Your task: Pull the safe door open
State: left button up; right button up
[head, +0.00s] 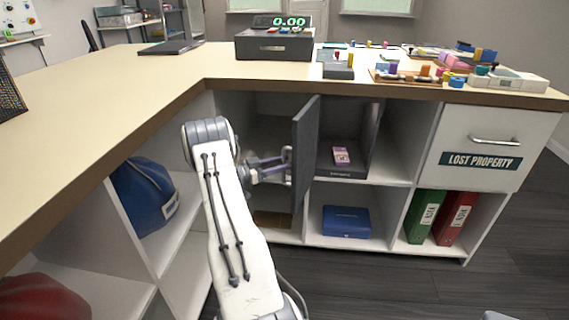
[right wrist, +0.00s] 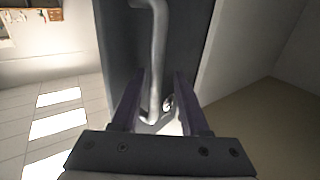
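The dark grey safe (head: 341,174) sits in an upper shelf compartment under the counter. Its door (head: 306,150) stands open, swung out from the left side toward me, and the inside shows. A pink bundle (head: 341,155) lies inside. My right gripper (head: 284,166) is at the door's outer face, left of the door. In the right wrist view the metal door handle (right wrist: 158,50) runs down between the fingers of my right gripper (right wrist: 160,98). Gaps show between handle and fingers, so the gripper looks open around it.
A blue box (head: 346,222) lies below the safe; green (head: 424,216) and red (head: 456,218) binders stand right of it. A blue bag (head: 144,196) is on the left shelf. The counter (head: 110,95) wraps around the left and back.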

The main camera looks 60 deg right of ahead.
jog(key=shift+a+f, duration=0.1)
dwell(0.3)
jog(key=p+v, duration=0.1)
jog(key=v, duration=0.9)
jog(key=shift+a, duration=0.2)
jog(key=shift+w, duration=0.2)
